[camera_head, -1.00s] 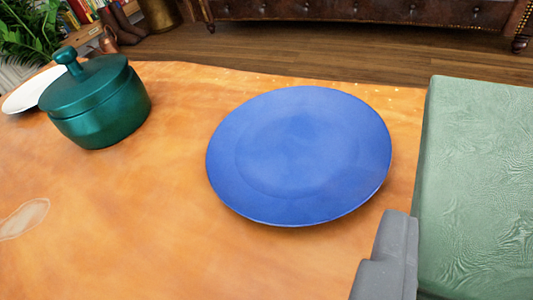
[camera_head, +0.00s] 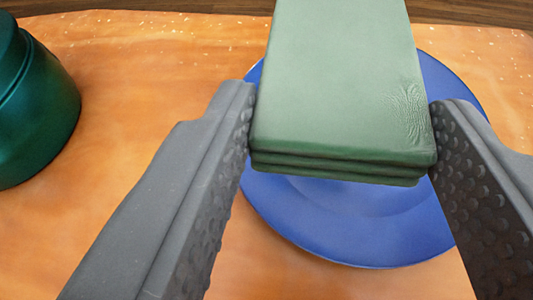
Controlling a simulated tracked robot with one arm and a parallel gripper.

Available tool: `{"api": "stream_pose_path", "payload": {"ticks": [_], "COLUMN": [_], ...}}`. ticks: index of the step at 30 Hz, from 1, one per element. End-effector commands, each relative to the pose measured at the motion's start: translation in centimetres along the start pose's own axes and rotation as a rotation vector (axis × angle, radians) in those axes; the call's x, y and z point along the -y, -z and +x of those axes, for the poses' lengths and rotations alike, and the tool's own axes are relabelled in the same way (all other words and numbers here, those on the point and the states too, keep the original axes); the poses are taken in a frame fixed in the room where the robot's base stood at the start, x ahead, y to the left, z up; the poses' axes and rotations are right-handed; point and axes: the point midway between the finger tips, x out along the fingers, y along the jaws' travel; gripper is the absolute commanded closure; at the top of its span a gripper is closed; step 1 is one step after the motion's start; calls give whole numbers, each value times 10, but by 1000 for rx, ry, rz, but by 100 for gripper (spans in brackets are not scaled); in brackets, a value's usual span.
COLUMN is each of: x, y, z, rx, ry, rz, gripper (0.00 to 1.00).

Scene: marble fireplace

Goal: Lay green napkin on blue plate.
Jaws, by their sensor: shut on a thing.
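The green napkin (camera_head: 340,85) is a folded, layered block in the middle of the head camera view. My gripper (camera_head: 343,128) is shut on it, one finger against its left side and one against its right. The blue plate (camera_head: 370,235) lies on the table behind and below the napkin in the picture. The napkin hides much of the plate's middle and far part. The napkin looks to be held above the plate, but the height of the gap cannot be told.
A dark green pot (camera_head: 35,115) stands on the orange-brown table (camera_head: 150,70) at the left edge. The table is clear between the pot and the plate. A wooden floor (camera_head: 180,5) shows beyond the far edge.

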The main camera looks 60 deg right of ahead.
Motion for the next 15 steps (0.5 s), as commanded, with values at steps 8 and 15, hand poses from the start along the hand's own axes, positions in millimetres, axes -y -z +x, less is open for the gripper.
{"api": "stream_pose_path", "payload": {"ticks": [8,15], "x": [2,2], "y": [-31,-33], "z": [15,16], "rx": [-1,0], "ry": [-2,-3], "rz": [-4,-1], "gripper": [72,72]}}
